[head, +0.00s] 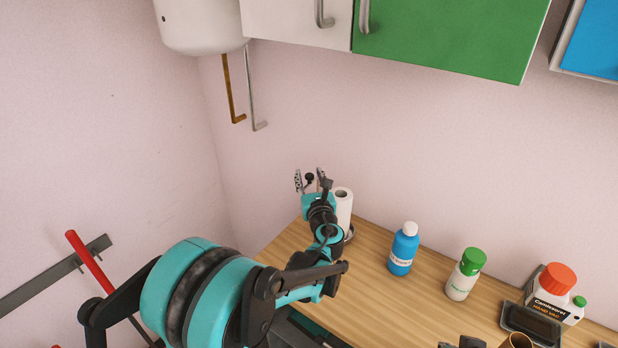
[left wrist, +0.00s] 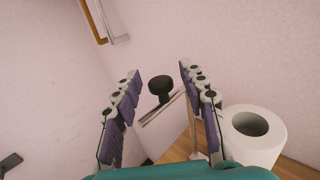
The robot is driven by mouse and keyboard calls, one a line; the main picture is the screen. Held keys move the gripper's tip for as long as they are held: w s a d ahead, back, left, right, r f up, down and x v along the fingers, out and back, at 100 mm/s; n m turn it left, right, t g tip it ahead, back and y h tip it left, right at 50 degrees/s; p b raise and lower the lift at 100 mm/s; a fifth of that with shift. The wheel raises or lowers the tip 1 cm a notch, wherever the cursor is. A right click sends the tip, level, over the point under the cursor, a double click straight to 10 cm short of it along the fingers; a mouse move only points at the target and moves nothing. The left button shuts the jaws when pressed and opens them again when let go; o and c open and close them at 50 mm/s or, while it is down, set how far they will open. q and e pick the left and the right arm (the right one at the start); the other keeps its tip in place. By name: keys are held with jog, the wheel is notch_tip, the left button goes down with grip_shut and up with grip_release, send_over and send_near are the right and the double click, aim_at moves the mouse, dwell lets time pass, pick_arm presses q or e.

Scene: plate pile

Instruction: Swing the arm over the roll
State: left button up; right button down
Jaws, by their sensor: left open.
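The white paper roll (head: 343,208) stands upright at the back left corner of the wooden counter. It shows at the right of the left wrist view (left wrist: 255,137). A thin metal arm (left wrist: 165,106) and a round black knob (left wrist: 160,87) show beside the roll, to its left. In the head view the knob (head: 310,178) appears between the fingers. My left gripper (head: 310,177) is open, its fingers (left wrist: 160,75) on either side of the knob in the picture. I cannot tell if they touch it. The gripper and wrist hide part of the roll.
A blue bottle (head: 403,251), a green-capped white bottle (head: 464,276) and an orange-capped container (head: 553,295) stand right of the roll on the counter (head: 375,300). Cabinets (head: 450,35) hang above. Dark parts at the bottom edge (head: 462,342) may be my right gripper.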

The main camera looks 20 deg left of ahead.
pick_arm(q)
jog(key=shift+w+a, duration=0.15)
jog(key=shift+w, duration=0.15)
grip_shut()
pick_arm(e)
jog(key=shift+s, duration=0.15)
